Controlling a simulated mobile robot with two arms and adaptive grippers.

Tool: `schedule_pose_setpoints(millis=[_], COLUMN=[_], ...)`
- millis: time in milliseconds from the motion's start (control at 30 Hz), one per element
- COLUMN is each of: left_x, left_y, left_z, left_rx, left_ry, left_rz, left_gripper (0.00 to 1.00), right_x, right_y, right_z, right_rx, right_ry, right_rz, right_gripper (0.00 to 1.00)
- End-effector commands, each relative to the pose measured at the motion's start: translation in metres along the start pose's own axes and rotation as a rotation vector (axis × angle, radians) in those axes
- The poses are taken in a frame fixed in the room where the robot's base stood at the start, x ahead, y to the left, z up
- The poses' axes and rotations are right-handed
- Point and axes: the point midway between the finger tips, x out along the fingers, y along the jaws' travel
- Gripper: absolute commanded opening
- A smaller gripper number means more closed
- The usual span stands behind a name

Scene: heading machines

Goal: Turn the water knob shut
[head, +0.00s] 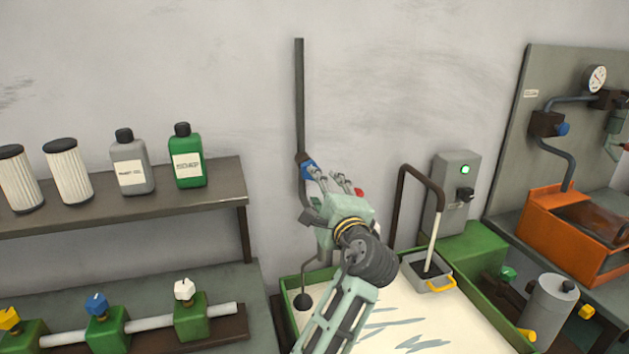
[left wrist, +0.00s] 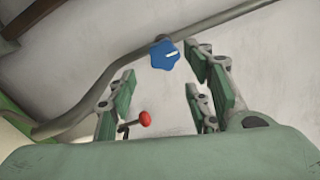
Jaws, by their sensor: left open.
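A blue lobed knob (head: 309,169) sits on the dark vertical pipe on the wall. In the left wrist view the blue knob (left wrist: 165,53) has a white mark pointing right. My left gripper (head: 331,178) is at the wall beside the knob. In its wrist view the open fingers (left wrist: 162,76) point toward the knob, which shows between and just beyond their tips. I see no contact. The fingers hold nothing. My right gripper is not in view.
A small red-ended lever (left wrist: 145,119) lies close to the fingers; its red end also shows in the head view (head: 359,191). A green-rimmed tray (head: 291,284) is below. A shelf (head: 225,183) with bottles and filters is at left, a control box (head: 456,168) at right.

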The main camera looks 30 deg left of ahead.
Motion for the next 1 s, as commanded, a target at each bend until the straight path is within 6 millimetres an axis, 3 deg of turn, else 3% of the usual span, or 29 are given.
schedule_pose_setpoints(millis=[100, 300, 833, 1000], left_x=[-0.02, -0.035, -0.035, -0.035], left_y=[0.001, 0.001, 0.0, -0.025], left_z=[0.0, 0.0, 0.001, 0.008], left_rx=[-0.001, 0.0, 0.0, 0.0], left_ry=[0.001, -0.001, -0.001, -0.001], left_rz=[0.002, 0.002, 0.002, 0.001], left_gripper=[0.46, 0.46, 0.46, 0.46], right_x=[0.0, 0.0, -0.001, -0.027], right_y=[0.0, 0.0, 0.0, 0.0], right_z=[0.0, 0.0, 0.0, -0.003], right_rx=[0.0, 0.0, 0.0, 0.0], right_ry=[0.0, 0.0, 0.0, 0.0], right_rz=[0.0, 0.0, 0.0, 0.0], right_gripper=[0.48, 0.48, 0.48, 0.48])
